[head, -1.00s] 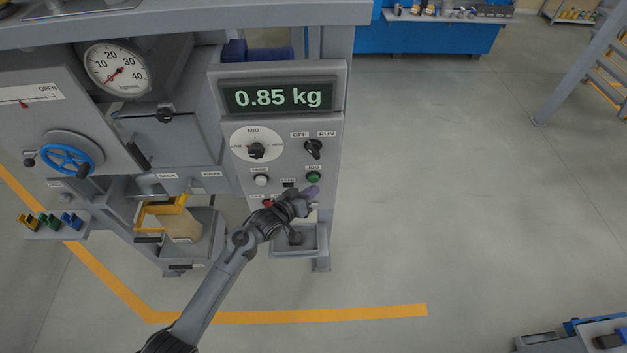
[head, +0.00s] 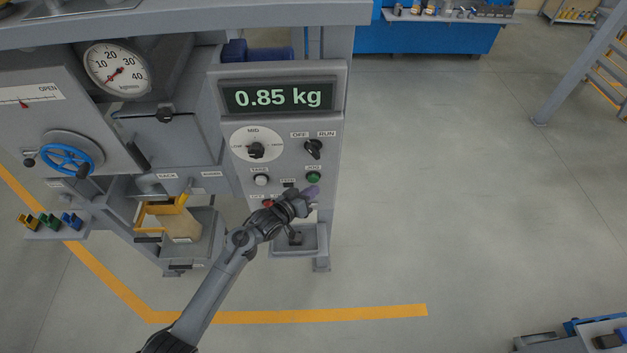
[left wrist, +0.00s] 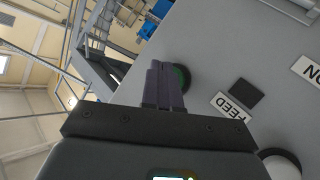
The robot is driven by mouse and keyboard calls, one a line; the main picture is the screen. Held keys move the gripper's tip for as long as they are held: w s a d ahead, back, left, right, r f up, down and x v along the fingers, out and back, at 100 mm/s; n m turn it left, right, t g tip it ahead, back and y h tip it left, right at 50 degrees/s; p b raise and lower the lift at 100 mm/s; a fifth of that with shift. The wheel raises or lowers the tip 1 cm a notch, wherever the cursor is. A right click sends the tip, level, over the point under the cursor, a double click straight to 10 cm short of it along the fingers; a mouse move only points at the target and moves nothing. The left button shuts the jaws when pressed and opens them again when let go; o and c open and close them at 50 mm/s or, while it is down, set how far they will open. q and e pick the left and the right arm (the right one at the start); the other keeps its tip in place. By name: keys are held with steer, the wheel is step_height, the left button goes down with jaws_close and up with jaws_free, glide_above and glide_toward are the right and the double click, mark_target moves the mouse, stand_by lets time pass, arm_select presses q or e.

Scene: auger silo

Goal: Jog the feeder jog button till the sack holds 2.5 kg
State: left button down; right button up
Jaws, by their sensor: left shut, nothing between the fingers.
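The green jog button (head: 313,177) sits under a JOG label on the grey control panel (head: 240,185). It also shows in the left wrist view (left wrist: 182,79), partly hidden behind my fingers. My left gripper (head: 312,191) is shut and empty, its fingertips just below the button in the head view. I cannot tell whether they touch it. The display (head: 278,97) reads 0.85 kg. The tan sack (head: 181,226) stands under the spout in the yellow clamp (head: 166,205) at the lower left. My right gripper is not in view.
A white button (head: 261,180), a red button (head: 267,203), a LOW-MID-HIGH dial (head: 256,150) and an OFF/RUN switch (head: 314,148) share the panel. A blue handwheel (head: 67,159) and a round gauge (head: 117,68) are at the left.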

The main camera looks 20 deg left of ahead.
arm_select(q)
steer(key=shift+w+a, duration=0.1)
steer(key=shift+w, duration=0.05)
stand_by(0.3)
steer(key=shift+w+a, duration=0.1)
steer(key=shift+w, duration=0.15)
steer(key=shift+w+a+b, duration=0.25)
steer(key=shift+w+b, duration=0.05)
steer(key=shift+w, duration=0.15)
stand_by(6.8)
